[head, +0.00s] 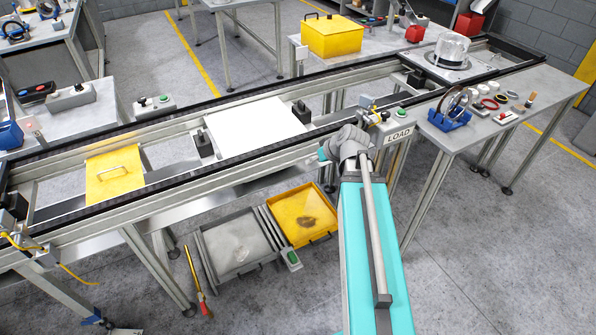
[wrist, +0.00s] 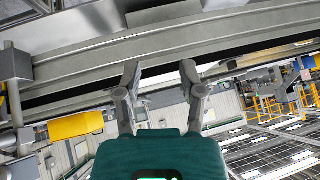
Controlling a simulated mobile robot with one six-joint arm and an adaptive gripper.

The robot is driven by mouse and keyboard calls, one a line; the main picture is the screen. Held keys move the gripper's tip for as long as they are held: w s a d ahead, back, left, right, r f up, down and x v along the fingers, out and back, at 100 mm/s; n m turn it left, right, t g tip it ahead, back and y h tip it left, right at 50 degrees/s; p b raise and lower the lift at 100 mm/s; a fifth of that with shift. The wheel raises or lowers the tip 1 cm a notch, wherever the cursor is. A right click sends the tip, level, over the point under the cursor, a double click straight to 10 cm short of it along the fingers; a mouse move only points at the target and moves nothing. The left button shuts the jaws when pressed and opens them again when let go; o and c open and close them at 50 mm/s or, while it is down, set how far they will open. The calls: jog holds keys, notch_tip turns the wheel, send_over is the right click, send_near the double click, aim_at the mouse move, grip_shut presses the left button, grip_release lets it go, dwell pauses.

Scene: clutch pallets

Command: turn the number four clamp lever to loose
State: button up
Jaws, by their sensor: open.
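I cannot pick out the number four clamp lever or its number in either view. A pallet (head: 420,63) with a clear round housing (head: 452,48) sits on the conveyor at the back right in the head view; any levers there are too small to tell. My gripper (wrist: 160,73) is open and empty in the wrist view, its two fingers apart in front of a grey rail (wrist: 225,38). In the head view my arm reaches to the near conveyor rail beside the LOAD sign, and the gripper's fingers are not clear there.
A white plate (head: 260,130) and a yellow plate with a handle (head: 115,175) lie along the conveyor (head: 60,225). The LOAD post (head: 398,133) stands close to my arm. A side table (head: 545,88) holds rings and a blue stand (head: 449,118). Trays (head: 237,248) lie below.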

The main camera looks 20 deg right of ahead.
jog(key=s+a+f+g, duration=0.1)
jog(key=a+g, duration=0.1)
jog(key=a, duration=0.4)
jog(key=shift+s+a+g+p, duration=0.3)
jog(key=shift+a+p, duration=0.1)
jog(key=shift+a+f, duration=0.1)
jog(key=s+a+f+g+h, duration=0.2)
jog(key=s+a, duration=0.4)
jog(key=a, duration=0.5)
jog(key=g+h, duration=0.1)
jog(key=g, duration=0.1)
jog(key=shift+s+m+g, duration=0.3)
